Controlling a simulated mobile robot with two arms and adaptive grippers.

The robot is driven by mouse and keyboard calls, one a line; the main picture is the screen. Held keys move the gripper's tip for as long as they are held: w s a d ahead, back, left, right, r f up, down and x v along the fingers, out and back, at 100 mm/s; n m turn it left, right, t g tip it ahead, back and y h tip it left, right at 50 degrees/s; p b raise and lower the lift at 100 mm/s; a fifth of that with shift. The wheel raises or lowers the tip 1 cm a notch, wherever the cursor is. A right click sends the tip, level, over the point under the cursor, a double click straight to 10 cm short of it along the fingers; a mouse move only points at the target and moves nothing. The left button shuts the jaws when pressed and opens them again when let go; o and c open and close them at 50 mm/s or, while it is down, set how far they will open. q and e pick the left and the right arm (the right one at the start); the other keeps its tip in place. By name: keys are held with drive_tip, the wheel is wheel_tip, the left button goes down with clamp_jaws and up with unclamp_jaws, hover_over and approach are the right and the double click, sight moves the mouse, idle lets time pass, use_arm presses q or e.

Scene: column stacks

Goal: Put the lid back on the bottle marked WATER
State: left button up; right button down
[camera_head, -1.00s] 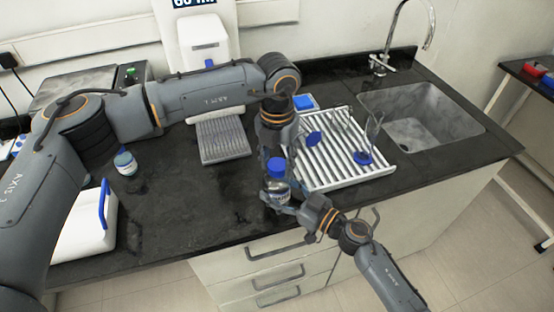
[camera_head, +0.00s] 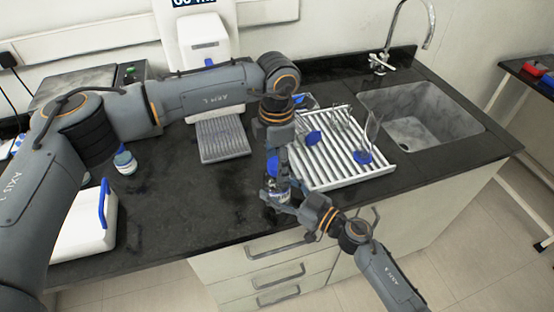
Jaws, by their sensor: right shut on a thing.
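A clear bottle with a dark label (camera_head: 276,191) stands upright near the counter's front edge. I cannot read the label. My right gripper (camera_head: 279,197) is shut on the bottle's body from the front right. A blue lid (camera_head: 272,165) shows right at the bottle's top. I cannot tell whether it is seated on the neck. My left gripper (camera_head: 275,156) points down directly over the bottle and partly covers the lid. Its fingers are too small and overlapped to tell whether they grip the lid.
A white drying rack (camera_head: 335,172) with blue-capped glassware is just right of the bottle, before the sink (camera_head: 420,115). Another small bottle (camera_head: 125,161) and a white box with a blue handle (camera_head: 85,230) are at left. The counter between is clear.

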use_arm(q)
drive_tip(key=shift+r, duration=0.1)
drive_tip(key=shift+r, duration=2.2)
drive_tip(key=shift+c, duration=0.4)
wheel_tip(320, 180, up, 4)
drive_tip(key=n, duration=0.4)
drive_tip(key=shift+f, duration=0.25)
drive_tip(key=shift+f, duration=4.05)
